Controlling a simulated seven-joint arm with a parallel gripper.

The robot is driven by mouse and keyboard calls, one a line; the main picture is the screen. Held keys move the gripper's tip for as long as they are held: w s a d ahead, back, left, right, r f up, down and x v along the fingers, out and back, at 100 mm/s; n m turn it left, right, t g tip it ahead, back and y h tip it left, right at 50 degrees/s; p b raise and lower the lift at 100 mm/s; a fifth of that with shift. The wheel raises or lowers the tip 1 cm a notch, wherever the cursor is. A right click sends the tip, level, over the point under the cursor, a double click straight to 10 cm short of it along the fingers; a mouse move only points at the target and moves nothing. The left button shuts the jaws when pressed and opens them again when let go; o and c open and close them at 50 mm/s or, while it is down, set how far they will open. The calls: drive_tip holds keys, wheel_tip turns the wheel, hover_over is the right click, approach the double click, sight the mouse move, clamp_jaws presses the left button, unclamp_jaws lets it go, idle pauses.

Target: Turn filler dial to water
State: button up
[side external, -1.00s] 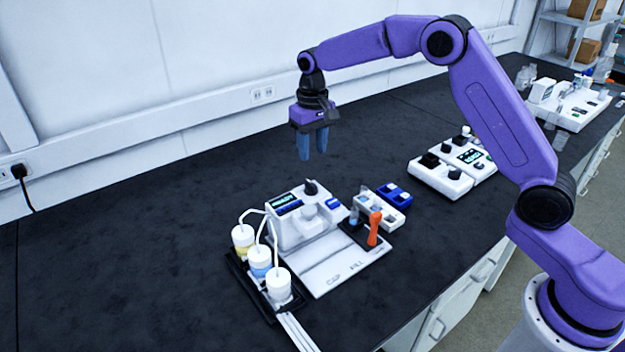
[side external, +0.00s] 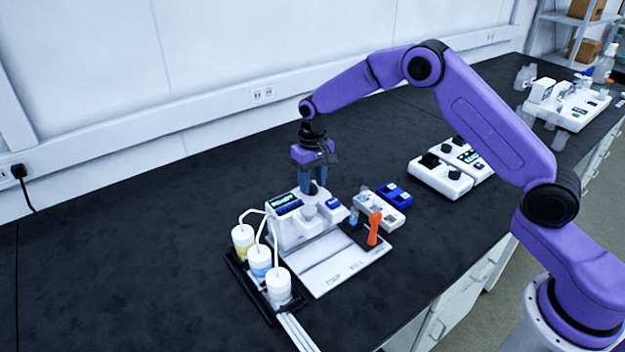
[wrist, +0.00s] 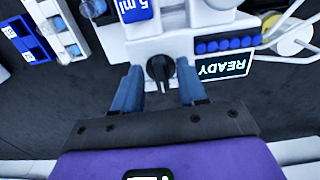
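The filler (side external: 287,228) is a white machine with a lit display (wrist: 222,67) reading "READY". Its black dial (wrist: 160,70) sits on top beside the display, and its pointer bar runs lengthwise in the wrist view. My gripper (side external: 315,190) is right above the filler, pointing down. In the wrist view its blue fingers (wrist: 160,92) are apart, one on each side of the dial, with gaps between them and it. In the side view the fingers mostly hide the dial. The dial's position labels cannot be read.
Three white-capped bottles (side external: 260,262) with tubes stand in a black rack left of the filler. An orange-handled tool (side external: 374,228) and a blue tray (side external: 395,194) are at its right. Another white device (side external: 441,177) stands farther right. The bench behind is clear.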

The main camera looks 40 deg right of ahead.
clamp_jaws()
drive_tip(key=shift+n, duration=0.4)
drive_tip(key=n, duration=0.4)
drive_tip(key=shift+d+n, duration=0.1)
drive_tip(key=shift+n, duration=0.2)
drive_tip(key=shift+w+d+n, duration=0.1)
drive_tip(key=shift+w+n, duration=0.05)
drive_tip(key=shift+n, duration=2.05)
drive_tip(key=shift+o, duration=0.3)
unclamp_jaws()
